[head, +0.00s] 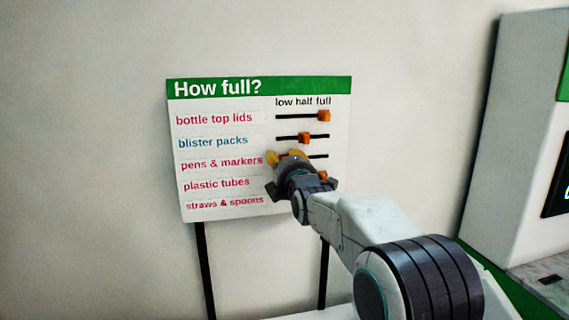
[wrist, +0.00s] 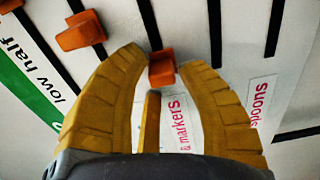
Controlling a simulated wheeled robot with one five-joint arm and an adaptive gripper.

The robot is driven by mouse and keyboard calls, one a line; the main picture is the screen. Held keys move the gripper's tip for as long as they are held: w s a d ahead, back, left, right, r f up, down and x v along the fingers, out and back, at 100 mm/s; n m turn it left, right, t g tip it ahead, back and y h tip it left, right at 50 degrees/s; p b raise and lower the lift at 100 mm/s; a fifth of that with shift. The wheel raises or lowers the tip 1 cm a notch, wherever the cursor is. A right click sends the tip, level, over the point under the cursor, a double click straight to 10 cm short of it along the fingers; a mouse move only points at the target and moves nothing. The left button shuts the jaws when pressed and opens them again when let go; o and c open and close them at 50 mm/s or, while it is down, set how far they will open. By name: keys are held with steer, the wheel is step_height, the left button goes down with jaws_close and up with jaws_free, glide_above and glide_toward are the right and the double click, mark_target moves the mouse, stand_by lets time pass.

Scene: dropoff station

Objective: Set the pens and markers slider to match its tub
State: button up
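The "How full?" board (head: 225,150) faces me with its rows of sliders. The orange pens and markers knob (wrist: 162,68) shows in the wrist view at the label end of its track, the low end. Its label (wrist: 180,122) is partly covered by my fingers. My gripper (head: 285,157) is over this row in the head view and hides most of the knob there. In the wrist view my gripper's yellow fingertips (wrist: 163,58) are apart on either side of the knob, with small gaps visible. The pens and markers tub is not in view.
The bottle top lids knob (head: 323,116) is at full and the blister packs knob (head: 304,138) near half. The plastic tubes knob (head: 322,175) is just beside my gripper. A white and green machine (head: 520,140) stands at the right. Bare wall is at the left.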

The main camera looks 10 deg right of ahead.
steer(key=shift+o, duration=0.9)
steer(key=shift+d+f, duration=0.15)
steer(key=shift+d, duration=0.05)
steer(key=s, duration=1.2)
